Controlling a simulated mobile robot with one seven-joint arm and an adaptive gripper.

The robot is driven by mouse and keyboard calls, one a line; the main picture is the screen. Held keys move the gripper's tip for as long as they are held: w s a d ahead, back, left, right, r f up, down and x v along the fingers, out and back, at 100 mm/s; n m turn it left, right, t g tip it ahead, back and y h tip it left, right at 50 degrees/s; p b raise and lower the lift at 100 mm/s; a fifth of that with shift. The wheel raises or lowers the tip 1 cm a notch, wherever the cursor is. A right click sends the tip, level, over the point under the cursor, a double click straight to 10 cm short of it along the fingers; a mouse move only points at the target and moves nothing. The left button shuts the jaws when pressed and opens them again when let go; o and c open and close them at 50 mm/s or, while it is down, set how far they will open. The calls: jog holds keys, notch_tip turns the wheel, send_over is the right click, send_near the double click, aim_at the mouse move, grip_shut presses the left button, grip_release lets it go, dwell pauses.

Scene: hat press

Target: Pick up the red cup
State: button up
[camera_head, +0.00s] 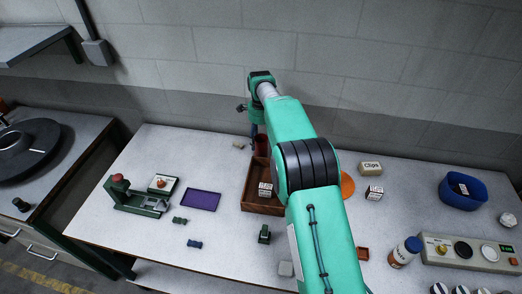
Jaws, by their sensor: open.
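A dark red object, likely the red cup (261,144), shows just behind the brown wooden tray (248,190), at its back edge. My arm covers its right side, so I cannot tell its full shape or whether it stands in the tray or behind it. My gripper (255,130) is open and points down right above the red object, close to it. Its fingers are small and partly hidden by my arm, so I cannot tell whether they touch the cup or reach around it.
The tray holds a white labelled box (265,190). A purple tray (201,200) and a green press-like device (135,197) lie left. A "Clips" box (370,168), blue bin (463,192), bottle (405,252) and control panel (470,252) stand right. A wall rises behind.

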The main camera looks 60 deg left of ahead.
aim_at(260, 149)
jog(key=shift+f, duration=0.8)
jog(key=shift+f+b, duration=0.65)
jog(key=shift+f, duration=1.95)
jog(key=shift+c, duration=0.5)
jog(key=c, duration=1.2)
